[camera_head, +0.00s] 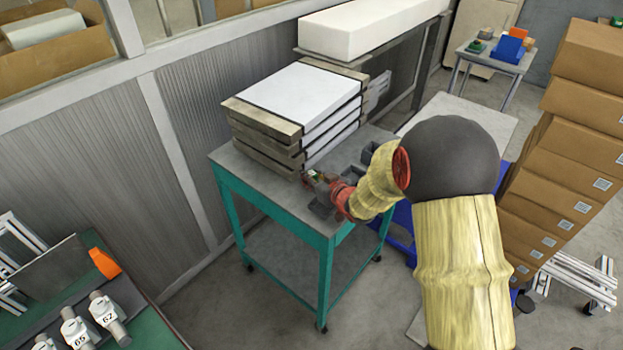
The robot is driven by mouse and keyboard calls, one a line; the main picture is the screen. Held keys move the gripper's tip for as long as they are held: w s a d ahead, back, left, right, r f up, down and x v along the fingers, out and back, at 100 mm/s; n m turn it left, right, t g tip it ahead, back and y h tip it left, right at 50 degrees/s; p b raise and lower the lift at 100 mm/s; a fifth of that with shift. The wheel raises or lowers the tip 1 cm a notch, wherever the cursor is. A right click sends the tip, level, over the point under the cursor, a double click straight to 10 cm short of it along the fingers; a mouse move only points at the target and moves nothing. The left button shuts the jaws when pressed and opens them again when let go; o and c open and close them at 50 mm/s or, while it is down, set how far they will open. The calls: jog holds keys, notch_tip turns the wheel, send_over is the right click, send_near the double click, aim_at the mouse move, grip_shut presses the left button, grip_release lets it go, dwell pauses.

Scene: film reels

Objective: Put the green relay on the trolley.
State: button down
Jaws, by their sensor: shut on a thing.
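The trolley (245,176) has a grey top, a teal frame and a lower shelf, and stands in the middle of the view. My gripper (319,184) is over the trolley's top, close to the front of the stacked white slabs. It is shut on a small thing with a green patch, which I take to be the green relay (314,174). The relay is small and partly hidden by the gripper. I cannot tell whether it touches the trolley's top.
A stack of white slabs with wooden ends (305,93) fills the back of the trolley. Small dark grey blocks (369,153) are near my gripper. Cardboard boxes (560,150) rise at right. A far small table (495,57) holds blue, orange and green things.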

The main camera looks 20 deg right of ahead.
jog(key=shift+f, duration=0.1)
jog(key=c, duration=1.6)
grip_release()
jog(key=shift+o, duration=0.2)
